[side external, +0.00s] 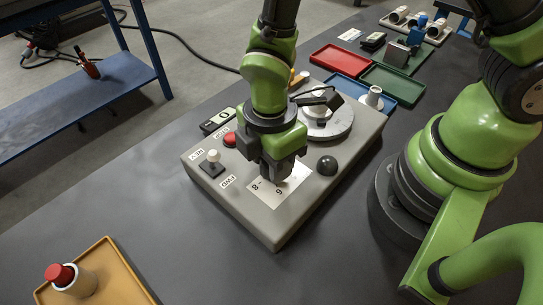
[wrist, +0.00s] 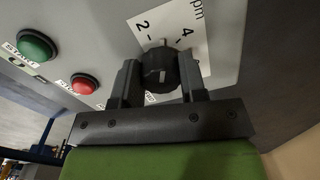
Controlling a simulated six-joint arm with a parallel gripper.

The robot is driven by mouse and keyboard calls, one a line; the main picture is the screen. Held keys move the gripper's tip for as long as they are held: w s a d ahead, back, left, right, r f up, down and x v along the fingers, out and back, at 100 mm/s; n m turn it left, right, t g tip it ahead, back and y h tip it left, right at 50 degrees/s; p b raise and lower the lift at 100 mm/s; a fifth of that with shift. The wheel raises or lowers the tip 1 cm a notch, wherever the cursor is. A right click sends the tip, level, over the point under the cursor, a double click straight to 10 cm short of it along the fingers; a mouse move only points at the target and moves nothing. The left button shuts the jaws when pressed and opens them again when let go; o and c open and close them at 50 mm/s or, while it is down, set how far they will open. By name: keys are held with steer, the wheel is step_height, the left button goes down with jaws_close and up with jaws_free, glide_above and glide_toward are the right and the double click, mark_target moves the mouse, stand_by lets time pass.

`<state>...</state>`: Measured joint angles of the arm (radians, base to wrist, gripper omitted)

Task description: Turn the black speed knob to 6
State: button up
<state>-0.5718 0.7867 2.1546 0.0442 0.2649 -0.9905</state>
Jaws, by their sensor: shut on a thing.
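The black speed knob (wrist: 162,70) shows in the wrist view, over a white dial plate (wrist: 203,45) marked 2, 4 and "rpm". A short pale mark is on the knob's face; I cannot tell which number it points to. My gripper (wrist: 160,76) is shut on the knob, one finger on each side. In the side view my gripper (side external: 277,168) points down onto the grey control box (side external: 268,226) and hides the knob.
The box carries a red button (side external: 230,139), a white-tipped lever (side external: 213,156), a black dome (side external: 327,165) and a round disc (side external: 330,129). The wrist view also shows a green START button (wrist: 36,46). Coloured trays (side external: 335,59) lie behind; an orange tray (side external: 105,262) is front left.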

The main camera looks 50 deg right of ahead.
steer(key=m, duration=0.4)
steer(key=shift+m, duration=0.3)
steer(key=m, duration=0.4)
steer(key=shift+m, duration=0.3)
steer(key=m, duration=0.9)
steer(key=shift+t, duration=0.3)
steer(key=shift+m, duration=0.3)
steer(key=o, duration=0.9)
steer(key=shift+r, duration=0.1)
step_height(320, 180, up, 10)
steer(key=shift+s+d+f, duration=0.1)
steer(key=shift+d, duration=0.05)
